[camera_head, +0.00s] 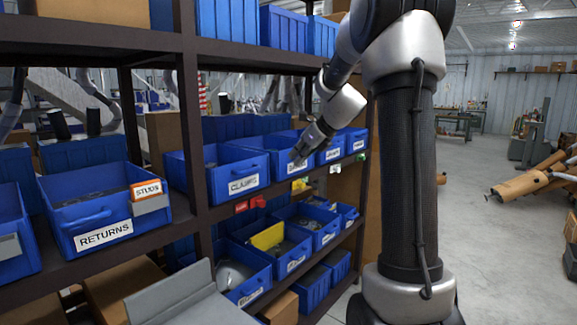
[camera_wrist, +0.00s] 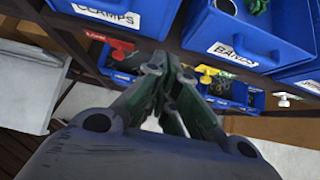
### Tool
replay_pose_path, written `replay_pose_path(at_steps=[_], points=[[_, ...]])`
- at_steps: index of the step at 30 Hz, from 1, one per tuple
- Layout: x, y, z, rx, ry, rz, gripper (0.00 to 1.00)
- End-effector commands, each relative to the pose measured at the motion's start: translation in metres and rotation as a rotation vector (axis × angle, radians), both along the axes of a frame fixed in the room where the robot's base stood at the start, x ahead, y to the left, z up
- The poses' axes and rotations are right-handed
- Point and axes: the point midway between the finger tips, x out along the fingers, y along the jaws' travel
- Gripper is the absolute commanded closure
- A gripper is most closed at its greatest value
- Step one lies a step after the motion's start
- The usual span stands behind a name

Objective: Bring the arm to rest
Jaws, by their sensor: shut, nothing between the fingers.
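My gripper (camera_head: 298,156) is at the front of the middle shelf in the head view, over the front of the blue bins. In the wrist view my gripper (camera_wrist: 167,62) is shut, its fingertips together with nothing held between them. The CLAMPS bin (camera_wrist: 113,14) is at the top left there, and the BANDS bin (camera_wrist: 245,40) is at the top right. The CLAMPS bin (camera_head: 243,184) also shows left of my gripper in the head view. My arm reaches left from the upright column.
The dark shelf rack (camera_head: 189,110) fills the left. The RETURNS bin (camera_head: 104,233) with an orange STUDS tag stands on its middle shelf. Lower bins (camera_head: 297,262) sit below my gripper. A grey panel (camera_head: 190,297) is at the bottom. The floor (camera_head: 480,230) at right is open; brown tubes lie beyond.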

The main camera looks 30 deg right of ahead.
Motion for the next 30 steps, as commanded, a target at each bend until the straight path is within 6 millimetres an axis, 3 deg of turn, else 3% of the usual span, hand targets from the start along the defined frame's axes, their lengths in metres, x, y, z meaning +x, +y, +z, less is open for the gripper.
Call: replay_pose_path(at_steps=[11, 15, 17, 19, 21, 23, 27, 30], points=[[-0.011, -0.004, 0.011, -0.015, -0.005, 0.017, 1.00], [-0.014, -0.005, 0.009, -0.160, -0.051, 0.180, 1.00], [-0.025, -0.006, -0.005, -0.279, -0.055, 0.326, 1.00], [-0.052, -0.006, -0.030, -0.433, -0.040, 0.549, 1.00], [-0.089, -0.002, -0.043, -0.600, -0.043, 0.812, 1.00], [-0.126, 0.008, -0.048, -0.737, -0.057, 1.062, 1.00], [-0.223, 0.038, -0.051, -1.032, -0.125, 1.693, 1.00], [-0.282, 0.052, -0.052, -1.179, -0.174, 2.045, 1.00]])
